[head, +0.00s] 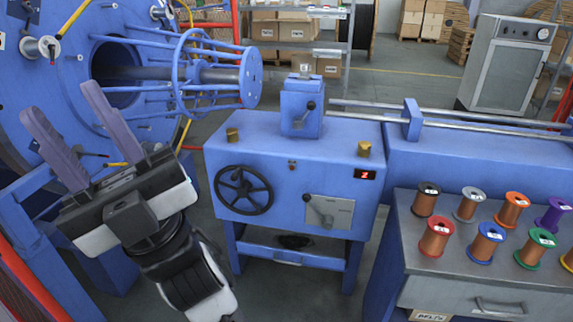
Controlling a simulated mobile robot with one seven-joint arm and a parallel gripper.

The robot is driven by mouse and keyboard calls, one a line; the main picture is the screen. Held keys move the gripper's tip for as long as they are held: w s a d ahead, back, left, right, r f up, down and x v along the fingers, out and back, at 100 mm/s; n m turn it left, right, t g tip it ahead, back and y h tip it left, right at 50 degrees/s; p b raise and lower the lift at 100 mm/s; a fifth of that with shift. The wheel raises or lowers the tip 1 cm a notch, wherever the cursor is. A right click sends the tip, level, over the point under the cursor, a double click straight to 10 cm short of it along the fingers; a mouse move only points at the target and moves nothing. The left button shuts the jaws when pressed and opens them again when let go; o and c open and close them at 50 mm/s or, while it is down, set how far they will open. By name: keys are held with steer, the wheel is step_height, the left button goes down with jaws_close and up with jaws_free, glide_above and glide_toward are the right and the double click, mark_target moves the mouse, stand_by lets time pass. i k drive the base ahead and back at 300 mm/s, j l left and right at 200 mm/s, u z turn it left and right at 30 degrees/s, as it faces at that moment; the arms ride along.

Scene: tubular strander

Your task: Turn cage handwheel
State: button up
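The black spoked handwheel (244,190) is on the front face of the blue cabinet (280,150), at its left side. I cannot tell for sure that this is the cage handwheel. The blue cage (212,75) of rods and rings reaches out of the large blue machine at the upper left. My gripper (65,118) is at the left, in front of the blue machine, with its two fingers spread apart and pointing up. Nothing shows between the fingers. It is left of the handwheel and apart from it in the picture.
The cabinet also has a red display (365,174) and a lever on a grey plate (330,212). A grey bench (470,262) with several wire spools stands at the right. Metal rails (450,122) run right from the cabinet. Open floor shows behind, before shelves with boxes.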

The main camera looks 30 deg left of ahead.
mark_target(245, 188)
steer(key=u, duration=1.6)
